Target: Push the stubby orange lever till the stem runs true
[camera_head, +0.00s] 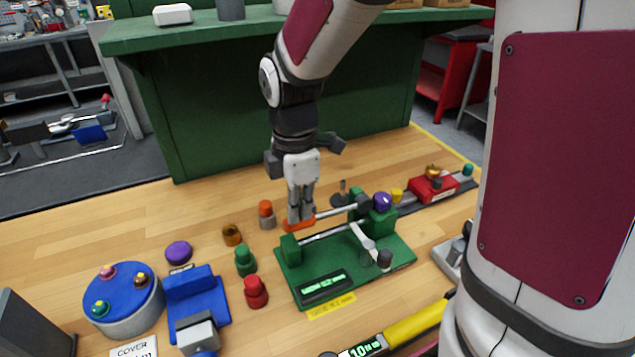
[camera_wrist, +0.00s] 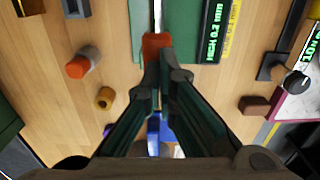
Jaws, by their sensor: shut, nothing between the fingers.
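The stubby orange lever (camera_head: 299,225) sits at the back left edge of a green fixture (camera_head: 342,268), at the end of a pale rod. In the wrist view the orange lever (camera_wrist: 155,42) lies just beyond my fingertips. My gripper (camera_head: 302,218) points down, shut and empty, with its tips at the lever. They look very close or touching; contact is hard to tell. The pale stem (camera_head: 325,233) runs across the fixture between green blocks. A lit green readout (camera_head: 325,287) is on the fixture; its text is only partly legible, ending near "0.2 mm".
An orange-topped grey knob (camera_head: 266,215) and a brass knob (camera_head: 232,235) stand left of my gripper. Green (camera_head: 245,262) and red (camera_head: 256,292) knobs stand left of the fixture. A red slide device (camera_head: 433,190) is at the right. A green bench (camera_head: 200,110) stands behind.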

